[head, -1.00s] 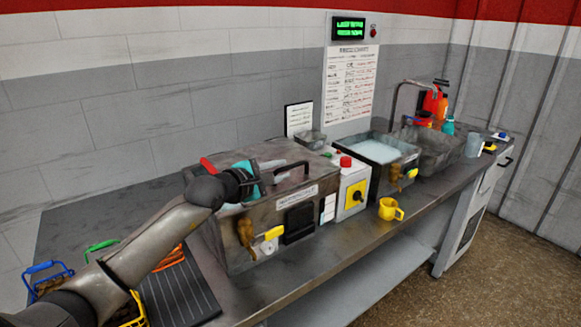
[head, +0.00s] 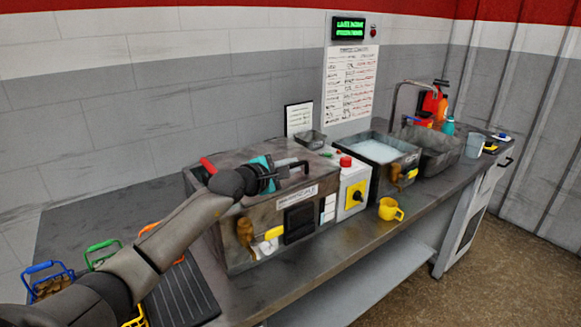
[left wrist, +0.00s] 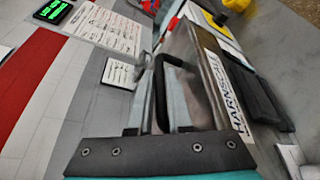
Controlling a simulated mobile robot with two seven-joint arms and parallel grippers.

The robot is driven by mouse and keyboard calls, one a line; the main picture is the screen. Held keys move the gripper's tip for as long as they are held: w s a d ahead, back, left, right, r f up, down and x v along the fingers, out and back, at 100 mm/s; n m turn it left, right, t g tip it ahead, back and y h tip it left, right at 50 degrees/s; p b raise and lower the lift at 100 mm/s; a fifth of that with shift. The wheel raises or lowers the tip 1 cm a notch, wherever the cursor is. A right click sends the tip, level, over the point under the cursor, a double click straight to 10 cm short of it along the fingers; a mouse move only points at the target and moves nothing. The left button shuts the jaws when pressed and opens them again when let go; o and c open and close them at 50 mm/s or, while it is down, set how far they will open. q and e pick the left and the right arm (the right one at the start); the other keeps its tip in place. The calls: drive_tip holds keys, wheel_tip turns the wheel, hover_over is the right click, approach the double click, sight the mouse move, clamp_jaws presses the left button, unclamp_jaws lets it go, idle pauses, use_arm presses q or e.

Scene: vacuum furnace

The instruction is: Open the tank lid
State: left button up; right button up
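The dark metal tank (head: 265,215) stands on the bench with its lid (head: 235,158) lying flat and closed on top. A black bar handle (head: 296,164) rises from the lid near its right end. My left gripper (head: 283,172) is at this handle, coming from the left. In the left wrist view the two grey fingers (left wrist: 158,105) are apart, with the black handle (left wrist: 160,82) between them and gaps showing beside it. Whether a finger touches it I cannot tell. My right gripper is in neither view.
A control box (head: 352,188) with a red button and yellow switch stands right of the tank. Beyond are a liquid-filled basin (head: 379,150) and a sink (head: 430,148). A yellow mug (head: 390,209) stands near the bench's front edge. Coloured baskets (head: 48,280) are at left.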

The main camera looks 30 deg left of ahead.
use_arm(q)
clamp_jaws()
idle(1.1)
